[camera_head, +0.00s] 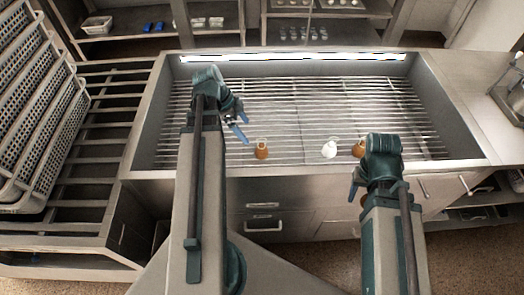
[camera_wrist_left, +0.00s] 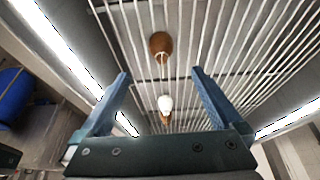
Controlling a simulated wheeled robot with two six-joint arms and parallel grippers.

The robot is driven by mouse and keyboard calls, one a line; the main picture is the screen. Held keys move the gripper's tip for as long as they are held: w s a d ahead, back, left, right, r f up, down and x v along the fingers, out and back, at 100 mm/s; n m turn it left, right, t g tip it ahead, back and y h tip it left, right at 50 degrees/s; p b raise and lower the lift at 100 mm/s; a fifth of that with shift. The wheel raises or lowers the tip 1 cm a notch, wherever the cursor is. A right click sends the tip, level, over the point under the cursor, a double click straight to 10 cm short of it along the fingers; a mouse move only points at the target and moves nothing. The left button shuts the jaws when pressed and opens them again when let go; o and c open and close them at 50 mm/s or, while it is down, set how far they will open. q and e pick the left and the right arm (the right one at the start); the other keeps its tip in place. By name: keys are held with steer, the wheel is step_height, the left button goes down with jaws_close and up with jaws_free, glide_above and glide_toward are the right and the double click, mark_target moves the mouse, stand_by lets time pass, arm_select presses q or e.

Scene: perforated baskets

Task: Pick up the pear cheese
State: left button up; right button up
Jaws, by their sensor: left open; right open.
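Three small pear-shaped cheeses sit on the wire rack of the metal basin in the head view: a brown one (camera_head: 262,151) at left, a white one (camera_head: 329,149) in the middle, and another brown one (camera_head: 358,149) partly hidden behind my right arm. My left gripper (camera_head: 241,125) is open and empty, just up and left of the left brown cheese. In the left wrist view, the open fingers (camera_wrist_left: 161,74) frame a line of cheeses: a brown one (camera_wrist_left: 160,45) beyond the tips, then a white one (camera_wrist_left: 165,102). My right gripper (camera_head: 356,190) is open and empty, in front of the basin.
The basin's front rim (camera_head: 300,168) runs between the cheeses and the drawers. Perforated baskets (camera_head: 35,120) are stacked on the slatted rack at left. Shelves at the back hold small containers (camera_head: 303,32). The rack behind the cheeses is clear.

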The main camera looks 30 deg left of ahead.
mark_target(260, 146)
arm_select(q)
steer(key=b+x, duration=0.7)
steer(key=x, duration=0.1)
steer(key=shift+a+f, duration=0.1)
steer(key=shift+f, duration=0.2)
steer(key=shift+w, duration=0.1)
steer(key=b+x, duration=0.5)
steer(key=shift+w, duration=0.2)
steer(key=c, duration=1.5)
